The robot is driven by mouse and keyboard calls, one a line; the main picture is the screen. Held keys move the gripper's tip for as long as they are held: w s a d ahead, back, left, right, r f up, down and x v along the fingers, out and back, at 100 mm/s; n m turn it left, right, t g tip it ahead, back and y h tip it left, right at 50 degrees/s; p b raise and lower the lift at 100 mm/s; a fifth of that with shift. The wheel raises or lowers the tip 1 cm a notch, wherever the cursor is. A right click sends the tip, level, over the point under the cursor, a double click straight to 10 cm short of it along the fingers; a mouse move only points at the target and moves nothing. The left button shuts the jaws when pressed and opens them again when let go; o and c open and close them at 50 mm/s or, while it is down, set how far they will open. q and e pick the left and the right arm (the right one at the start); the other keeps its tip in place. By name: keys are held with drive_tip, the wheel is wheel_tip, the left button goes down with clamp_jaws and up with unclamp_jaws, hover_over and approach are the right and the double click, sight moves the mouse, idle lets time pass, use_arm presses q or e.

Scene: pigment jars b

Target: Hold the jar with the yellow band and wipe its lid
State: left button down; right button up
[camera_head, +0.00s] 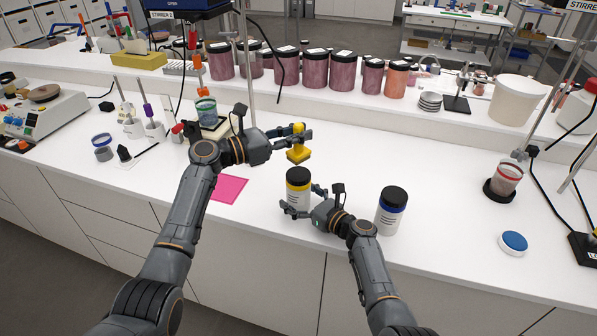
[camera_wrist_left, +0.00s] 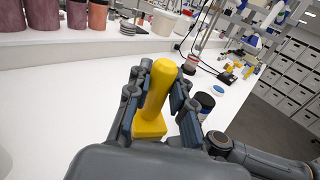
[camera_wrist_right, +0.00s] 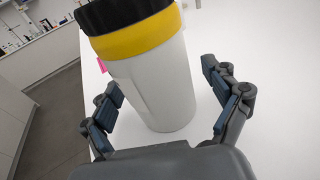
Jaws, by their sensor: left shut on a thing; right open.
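The jar with the yellow band (camera_head: 298,195) is white with a black lid and stands upright on the bench. In the right wrist view the jar (camera_wrist_right: 152,85) rises between the fingers of my right gripper (camera_wrist_right: 163,103). This gripper is open, with a visible gap between the jar and its right finger. My left gripper (camera_head: 302,138) is shut on the handle of a yellow wiping tool (camera_head: 298,155), held a little above and behind the jar's lid, apart from it. The tool's handle and block (camera_wrist_left: 150,120) also show in the left wrist view. The lid's top is cut off in the right wrist view.
A jar with a blue band (camera_head: 390,212) stands just right of my right gripper. A pink sheet (camera_head: 230,189) lies to the left. A blue round lid (camera_head: 514,242) lies at the right. Several filled jars (camera_head: 315,72) line the raised shelf behind.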

drive_tip(key=shift+r, duration=0.1)
drive_tip(key=v, duration=1.2)
drive_tip(key=shift+f, duration=0.25)
